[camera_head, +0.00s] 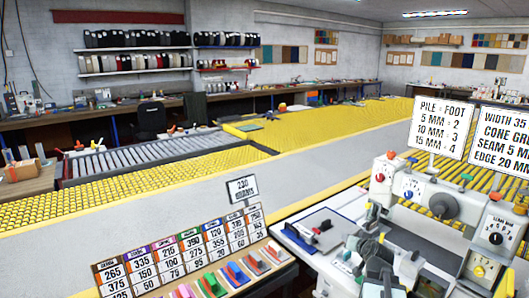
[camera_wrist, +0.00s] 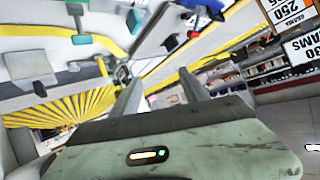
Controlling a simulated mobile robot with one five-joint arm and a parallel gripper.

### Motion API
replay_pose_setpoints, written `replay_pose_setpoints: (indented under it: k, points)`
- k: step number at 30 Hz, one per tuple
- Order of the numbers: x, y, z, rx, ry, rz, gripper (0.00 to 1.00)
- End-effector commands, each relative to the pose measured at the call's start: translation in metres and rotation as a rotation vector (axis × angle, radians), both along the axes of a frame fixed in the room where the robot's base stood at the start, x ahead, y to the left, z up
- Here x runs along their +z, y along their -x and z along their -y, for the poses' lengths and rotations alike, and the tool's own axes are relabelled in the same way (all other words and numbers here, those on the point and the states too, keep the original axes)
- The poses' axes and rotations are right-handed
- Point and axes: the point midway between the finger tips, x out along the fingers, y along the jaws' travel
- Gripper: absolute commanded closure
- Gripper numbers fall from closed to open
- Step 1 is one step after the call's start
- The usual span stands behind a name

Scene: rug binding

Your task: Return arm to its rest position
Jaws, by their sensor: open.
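My gripper (camera_wrist: 160,73) shows in the wrist view, with its two grey fingers apart and nothing visible between them. Its pale green, worn housing fills the bottom of that view. The wrist view is steeply tilted, with the room and signs slanting across it. In the head view, grey and white parts at the bottom right, in front of the machine, may include my arm, but I cannot tell them apart surely from the machine. My gripper's fingertips are not clear there.
A grey sewing machine (camera_head: 420,228) with dials stands at the right. A price board (camera_head: 180,258) and coloured-handled tools (camera_head: 212,284) are at bottom centre. Yellow roller tables (camera_head: 120,190) and a pale walkway (camera_head: 230,205) lie beyond. A sign (camera_wrist: 302,50) shows at the wrist view's right.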

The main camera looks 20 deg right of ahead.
Motion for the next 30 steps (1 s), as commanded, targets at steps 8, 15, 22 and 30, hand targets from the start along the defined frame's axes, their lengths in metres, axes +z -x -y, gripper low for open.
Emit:
replay_pose_setpoints:
  k: [8, 15, 22, 30]
  points:
    - [-0.052, -0.053, -0.238, 0.390, -0.016, -0.236, 0.47]
    - [-0.104, -0.006, -0.394, 0.637, 0.004, -0.560, 0.47]
    - [-0.135, 0.085, -0.390, 0.576, -0.007, -0.979, 0.47]
    - [-0.136, 0.112, -0.379, 0.513, -0.051, -1.095, 0.47]
